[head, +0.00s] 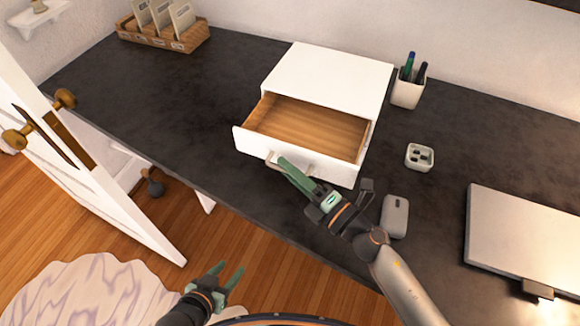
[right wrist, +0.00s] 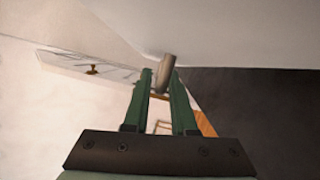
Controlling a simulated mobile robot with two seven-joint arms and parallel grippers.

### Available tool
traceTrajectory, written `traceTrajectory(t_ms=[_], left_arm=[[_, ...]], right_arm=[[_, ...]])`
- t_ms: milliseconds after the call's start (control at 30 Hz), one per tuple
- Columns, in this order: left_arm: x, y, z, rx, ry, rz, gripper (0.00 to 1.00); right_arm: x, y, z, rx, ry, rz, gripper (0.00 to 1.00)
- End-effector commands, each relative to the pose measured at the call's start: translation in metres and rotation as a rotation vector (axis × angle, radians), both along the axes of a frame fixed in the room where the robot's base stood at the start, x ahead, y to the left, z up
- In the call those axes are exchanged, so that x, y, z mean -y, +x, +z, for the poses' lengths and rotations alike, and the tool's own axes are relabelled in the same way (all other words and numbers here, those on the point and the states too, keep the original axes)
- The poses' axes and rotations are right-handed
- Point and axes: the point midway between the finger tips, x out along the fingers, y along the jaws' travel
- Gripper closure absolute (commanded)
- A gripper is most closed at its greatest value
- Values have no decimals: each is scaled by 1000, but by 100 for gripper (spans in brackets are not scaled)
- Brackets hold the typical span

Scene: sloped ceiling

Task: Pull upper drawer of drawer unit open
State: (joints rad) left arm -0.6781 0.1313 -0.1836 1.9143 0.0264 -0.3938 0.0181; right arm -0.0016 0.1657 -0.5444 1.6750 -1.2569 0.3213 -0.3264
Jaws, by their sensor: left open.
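The white drawer unit (head: 325,78) stands on the dark desk. Its upper drawer (head: 308,128) is pulled well out, showing an empty wooden inside. The drawer handle (head: 272,158) is on the drawer front, and it also shows in the right wrist view (right wrist: 166,74). My right gripper (head: 287,166) is at the handle, its green fingers closed around it; the fingertips show on both sides of the handle in the right wrist view (right wrist: 162,78). My left gripper (head: 229,275) is open and empty, low in front of the desk, away from the drawer.
A pen cup (head: 408,92), a small white dish (head: 419,157), a grey mouse-like object (head: 395,216) and a laptop (head: 525,240) are to the right. A wooden organizer (head: 165,36) is at the back left. An open white door (head: 85,165) stands left. The desk left of the unit is clear.

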Motion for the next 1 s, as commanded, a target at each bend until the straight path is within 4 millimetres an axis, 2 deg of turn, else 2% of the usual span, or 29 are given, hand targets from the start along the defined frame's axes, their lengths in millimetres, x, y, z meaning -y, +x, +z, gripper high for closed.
traceTrajectory(t_ms=[33, 133, 467, 567, 1000], left_arm=[[0, 0, 0, -1, 0, 0, 50], [0, 0, 0, -1, 0, 0, 50], [0, -1, -2, -2, 0, 1, 50], [0, -1, -4, -3, 0, 1, 50], [0, -1, -23, -3, -1, 0, 50]], right_arm=[[0, 0, 0, 0, 0, 0, 69], [0, 0, 0, 0, 0, -1, 58], [4, -3, -1, -1, 1, -1, 58], [14, -11, -3, -1, 0, -1, 58], [81, -69, -10, -2, -1, -1, 58]])
